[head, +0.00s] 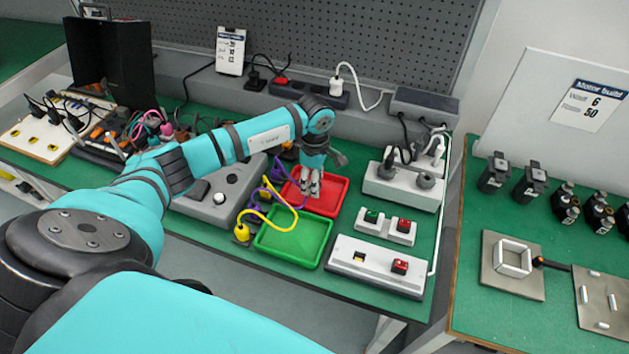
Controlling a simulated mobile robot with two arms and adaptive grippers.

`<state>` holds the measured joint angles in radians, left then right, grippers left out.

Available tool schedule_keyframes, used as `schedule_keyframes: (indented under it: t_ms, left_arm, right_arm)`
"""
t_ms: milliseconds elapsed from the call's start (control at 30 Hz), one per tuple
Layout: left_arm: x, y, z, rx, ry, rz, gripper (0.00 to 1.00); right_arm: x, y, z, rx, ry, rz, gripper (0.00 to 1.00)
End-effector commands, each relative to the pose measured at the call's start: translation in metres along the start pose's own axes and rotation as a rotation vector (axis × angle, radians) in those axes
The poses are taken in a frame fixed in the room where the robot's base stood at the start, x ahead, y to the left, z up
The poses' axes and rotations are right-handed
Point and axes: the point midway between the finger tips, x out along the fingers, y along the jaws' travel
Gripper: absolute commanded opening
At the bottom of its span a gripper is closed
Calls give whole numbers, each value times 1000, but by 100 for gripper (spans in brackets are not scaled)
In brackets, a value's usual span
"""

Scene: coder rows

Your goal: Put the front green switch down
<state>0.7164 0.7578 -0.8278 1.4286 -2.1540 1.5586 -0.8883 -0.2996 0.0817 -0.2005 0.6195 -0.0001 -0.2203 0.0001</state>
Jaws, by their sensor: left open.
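A green switch (372,216) sits beside a red switch (403,226) on a small white block right of the trays. A long white panel (378,273) in front holds another red switch (400,267); its left end shows a pale opening and no green switch. My left gripper (311,190) points down over the red tray (332,203), open. I cannot make out a switch between or under its fingers, which hide part of the tray. The green tray (290,243) in front looks empty except for a yellow cable crossing its edge. My right gripper is not in view.
A yellow cable (283,224) and purple cable lie left of the trays. A grey box (215,196) stands under my left arm. A white socket block (402,187) stands behind the switches. A second bench with motors is at right.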

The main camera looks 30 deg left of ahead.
Motion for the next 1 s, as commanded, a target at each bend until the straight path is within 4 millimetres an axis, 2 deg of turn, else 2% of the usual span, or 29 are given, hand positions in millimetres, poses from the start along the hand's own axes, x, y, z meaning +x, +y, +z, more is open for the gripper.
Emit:
schedule_keyframes:
  t_ms: [300, 500, 700, 1000]
  left_arm:
    - [-66, 2, 0, 1, -1, 8, 48]
    - [-99, 1, 0, 0, 0, 5, 48]
    - [-112, 0, 0, 0, 1, 3, 48]
    - [-113, 0, 0, 0, 0, 2, 48]
  right_arm:
    - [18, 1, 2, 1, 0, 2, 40]
    - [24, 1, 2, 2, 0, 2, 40]
    - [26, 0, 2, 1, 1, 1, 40]
    - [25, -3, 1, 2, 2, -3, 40]
